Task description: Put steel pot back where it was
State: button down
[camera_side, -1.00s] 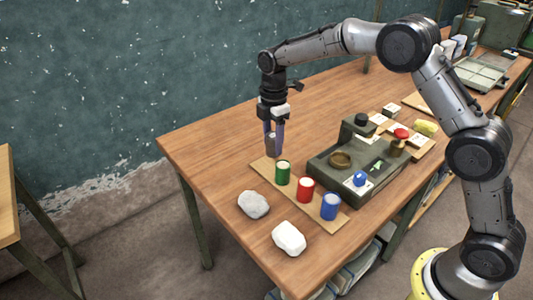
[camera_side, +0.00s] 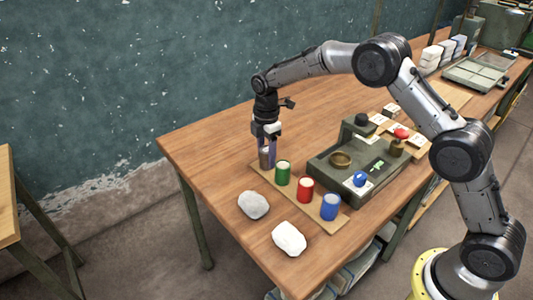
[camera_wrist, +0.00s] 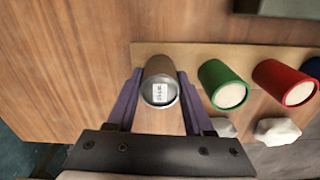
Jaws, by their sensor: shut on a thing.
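The steel pot (camera_wrist: 160,88) is a grey-brown cylinder with a pale label inside its mouth. My gripper (camera_side: 267,151) is shut on the steel pot, a purple finger on each side of it. In the side view the pot (camera_side: 265,157) is upright at the far left end of the tan board (camera_side: 327,216), beside the green pot (camera_side: 283,172). Whether its base touches the board is not clear. In the wrist view the green pot (camera_wrist: 224,84) and red pot (camera_wrist: 286,82) stand to its right on the board.
A red pot (camera_side: 305,189) and a blue pot (camera_side: 330,207) share the board. Two pale stones (camera_side: 253,205) (camera_side: 289,238) lie in front of it. A green-grey station (camera_side: 323,166) stands behind the board. Bare table lies to the left and back.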

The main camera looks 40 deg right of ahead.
aim_at(267, 149)
jog(key=shift+c, duration=1.4)
grip_release()
jog(key=shift+r, duration=0.1)
notch_tip(267, 149, up, 12)
jog(key=shift+f, duration=0.2)
jog(key=s+d+r+m+t, duration=0.2)
jog(key=s+r+m, duration=0.3)
jog(key=s, duration=0.4)
jog(key=s+d+r+m+t, duration=0.1)
jog(key=s+r+m, duration=0.2)
jog(key=s+r, duration=0.6)
jog(key=s+d+f+m+t, duration=0.1)
jog(key=s+f+m, duration=0.2)
jog(key=s, duration=0.6)
jog(key=s+d+f+m+t, duration=0.1)
jog(key=s+f+m, duration=0.3)
jog(key=s, duration=0.6)
jog(key=shift+s+m+t, duration=0.3)
jog(key=shift+m, duration=0.6)
